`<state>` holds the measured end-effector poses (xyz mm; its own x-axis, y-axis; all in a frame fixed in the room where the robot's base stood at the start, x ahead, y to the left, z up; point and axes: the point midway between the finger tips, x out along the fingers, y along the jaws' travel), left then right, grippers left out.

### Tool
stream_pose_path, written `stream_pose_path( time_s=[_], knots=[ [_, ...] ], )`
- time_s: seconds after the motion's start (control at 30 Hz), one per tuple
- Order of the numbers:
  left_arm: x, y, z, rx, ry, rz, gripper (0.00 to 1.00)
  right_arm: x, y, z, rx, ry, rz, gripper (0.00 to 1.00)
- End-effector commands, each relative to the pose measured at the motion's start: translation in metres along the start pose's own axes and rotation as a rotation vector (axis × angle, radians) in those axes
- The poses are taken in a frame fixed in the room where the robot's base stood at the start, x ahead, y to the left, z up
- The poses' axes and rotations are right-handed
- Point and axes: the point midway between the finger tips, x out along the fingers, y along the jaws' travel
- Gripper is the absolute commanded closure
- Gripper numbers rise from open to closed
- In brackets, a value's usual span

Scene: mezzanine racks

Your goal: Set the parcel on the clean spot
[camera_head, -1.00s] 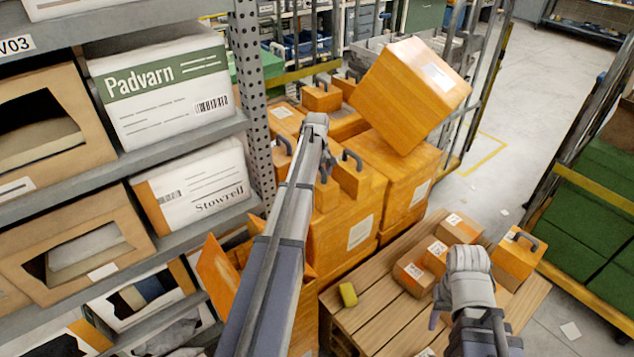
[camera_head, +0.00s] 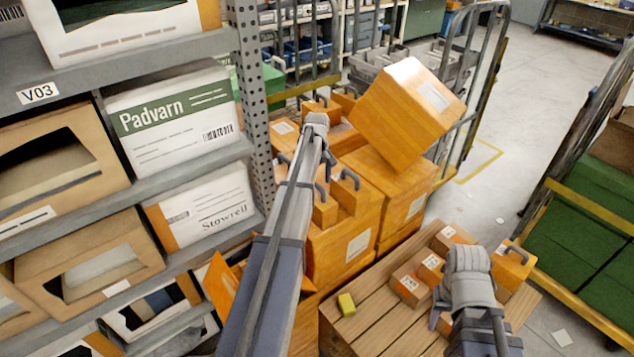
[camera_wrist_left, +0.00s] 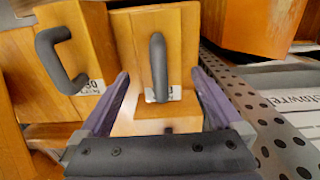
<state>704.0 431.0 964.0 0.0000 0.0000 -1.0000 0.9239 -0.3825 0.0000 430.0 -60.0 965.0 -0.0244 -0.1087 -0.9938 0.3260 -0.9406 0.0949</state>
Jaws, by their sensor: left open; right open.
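Several orange boxes with dark handles stand in the roll cage in the head view; one handled box (camera_head: 327,212) is just below my left gripper (camera_head: 315,125). In the left wrist view my left gripper (camera_wrist_left: 160,88) is open, with a handled box (camera_wrist_left: 182,45) ahead between its fingers, not gripped. Small labelled parcels (camera_head: 407,285) lie on a wooden pallet (camera_head: 385,325). My right gripper (camera_head: 468,272) is open over the pallet beside them; its fingertips are mostly hidden. I cannot tell which parcel is meant or make out a marked clean spot.
A yellow sponge-like block (camera_head: 346,304) lies on the pallet's left part. A large orange box (camera_head: 408,112) sits tilted on the stack. A perforated rack post (camera_head: 255,110) stands close left of my left arm. A cart with green crates (camera_head: 580,235) is at right.

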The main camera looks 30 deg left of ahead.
Motion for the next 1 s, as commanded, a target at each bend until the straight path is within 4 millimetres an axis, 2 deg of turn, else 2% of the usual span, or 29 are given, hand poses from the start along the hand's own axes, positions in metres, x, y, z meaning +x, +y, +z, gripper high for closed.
stream_pose_path(
  time_s=[0.03,0.2,0.57,0.67,0.77,0.87,0.9,1.0],
  knots=[
    [-0.017,0.0,0.0,0.0,0.0,0.0,0.0,-0.016,0.002,0.001,0.0,0.0,0.0,0.5],
    [-0.034,0.0,0.0,0.0,0.0,0.0,0.0,-0.034,0.003,0.002,-0.001,0.0,0.0,0.5],
    [-0.037,0.0,0.0,0.0,0.0,0.0,0.0,-0.037,0.004,0.002,-0.001,0.0,0.0,0.5],
    [-0.037,0.001,0.011,0.025,0.0,-0.002,0.0,-0.037,0.004,0.002,-0.001,0.0,0.0,0.5],
    [-0.037,0.005,0.058,0.138,0.002,-0.009,0.0,-0.037,0.004,0.002,-0.001,0.0,0.0,0.5],
    [-0.037,0.005,0.142,0.358,0.006,-0.024,0.0,-0.037,0.004,0.002,-0.001,0.0,0.0,0.5],
    [-0.037,0.001,0.179,0.465,0.008,-0.033,0.0,-0.037,0.004,0.002,-0.001,0.0,0.0,0.5],
    [-0.038,-0.016,0.266,0.735,0.012,-0.053,0.0,-0.037,0.004,0.002,-0.001,0.0,0.0,0.5]
  ],
)
